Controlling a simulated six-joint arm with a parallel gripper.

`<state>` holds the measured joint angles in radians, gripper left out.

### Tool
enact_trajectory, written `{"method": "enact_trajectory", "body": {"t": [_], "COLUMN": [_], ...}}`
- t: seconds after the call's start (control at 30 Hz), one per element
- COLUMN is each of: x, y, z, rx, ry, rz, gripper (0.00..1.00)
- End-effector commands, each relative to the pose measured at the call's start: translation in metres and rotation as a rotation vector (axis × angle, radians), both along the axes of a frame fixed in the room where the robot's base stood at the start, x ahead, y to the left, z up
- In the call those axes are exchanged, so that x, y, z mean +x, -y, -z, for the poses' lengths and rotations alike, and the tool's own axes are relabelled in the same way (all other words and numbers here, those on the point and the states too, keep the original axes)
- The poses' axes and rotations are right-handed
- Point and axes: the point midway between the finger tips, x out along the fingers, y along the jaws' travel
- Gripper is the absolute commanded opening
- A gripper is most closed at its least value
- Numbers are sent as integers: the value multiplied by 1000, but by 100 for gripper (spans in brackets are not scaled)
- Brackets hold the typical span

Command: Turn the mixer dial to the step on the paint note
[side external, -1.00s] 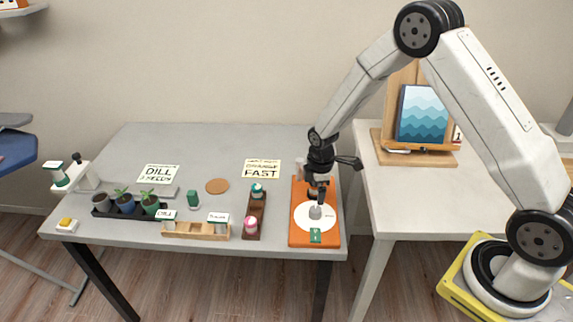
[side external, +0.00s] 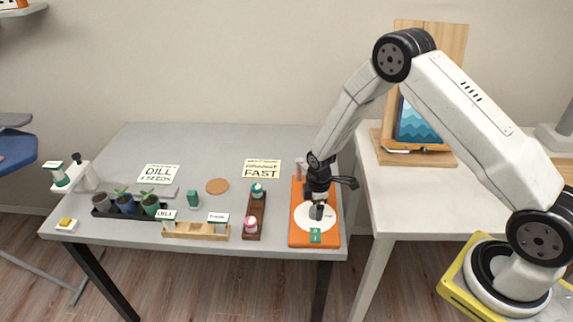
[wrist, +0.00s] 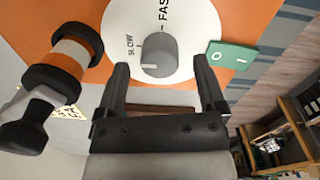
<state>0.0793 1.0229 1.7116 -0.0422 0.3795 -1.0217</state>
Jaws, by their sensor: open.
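The mixer dial is a grey round knob (wrist: 157,55) with a white line, on a white disc (wrist: 193,20) on an orange board (side external: 299,236). SLOW and FAST labels show on the disc; the line points to the lower left in the wrist view, not at FAST. The paint note (side external: 261,169) lies at the back of the desk and reads FAST in large letters; its smaller lines are unreadable. My gripper (wrist: 162,72) is open, its fingertips either side of the knob's near edge, with gaps on both sides. It partly hides the knob in the side view.
A green O/I switch plate (wrist: 232,55) sits beside the disc. A black, orange and white banded object (wrist: 65,62) stands at left in the wrist view. A dark rack (side external: 252,225) with small pots is left of the board.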

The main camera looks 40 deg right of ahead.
Motion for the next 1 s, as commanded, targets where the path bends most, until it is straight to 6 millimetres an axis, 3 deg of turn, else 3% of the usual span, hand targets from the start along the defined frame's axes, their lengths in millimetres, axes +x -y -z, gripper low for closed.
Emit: {"method": "enact_trajectory", "body": {"t": [0.47, 0.5, 0.53, 0.77, 1.0], "x": [0, 0, 0, 0, 0], "y": [0, 0, 0, 0, 0], "z": [10, 10, 10, 10, 10], "rx": [0, -1, -1, -1, 0], "ry": [1, 1, 1, 1, 1], "rz": [0, 0, 0, 0, 9], "gripper": [89, 86, 76, 3, 0]}}
